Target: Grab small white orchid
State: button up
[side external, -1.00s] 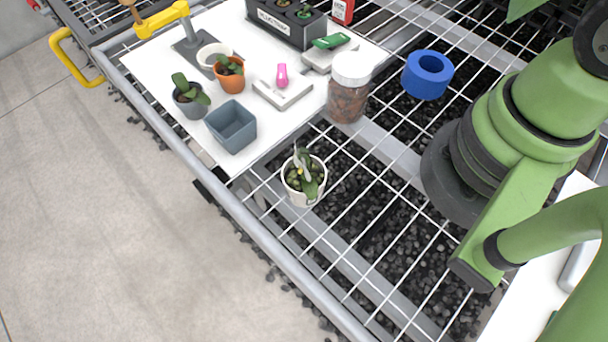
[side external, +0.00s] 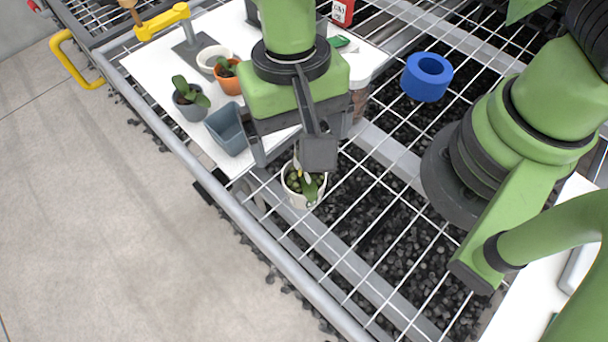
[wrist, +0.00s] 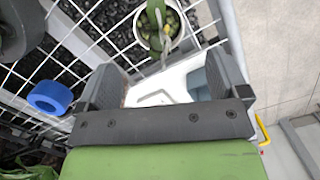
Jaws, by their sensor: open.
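A small orchid in a white pot (side external: 293,196) stands on the white wire bench, with green leaves, a pale upright piece and bark in the pot. It also shows at the top of the wrist view, where the white pot (wrist: 143,36) is partly cut off by the frame edge. My gripper (side external: 290,162) is open and empty, pointing down just above and behind the pot. One finger hides part of the plant in the side view. In the wrist view the pot lies beyond the open fingers of my gripper (wrist: 165,75), not between them.
A blue-grey square pot (side external: 228,130) is close left of my gripper on the white board (side external: 150,75). Dark-grey (side external: 190,106) and orange (side external: 230,83) potted plants stand behind it. A jar of bark (side external: 357,105) is partly hidden. A blue ring (side external: 427,76) lies right.

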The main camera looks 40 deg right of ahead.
aim_at(304, 180)
jog(key=f, duration=0.3)
jog(key=shift+s, duration=0.25)
jog(key=f, duration=0.3)
jog(key=s+f, duration=0.1)
jog(key=f, duration=0.1)
jog(key=shift+s+a, duration=0.1)
jog(key=shift+a, duration=0.3)
jog(key=shift+r, duration=0.1)
jog(key=c, duration=1.1)
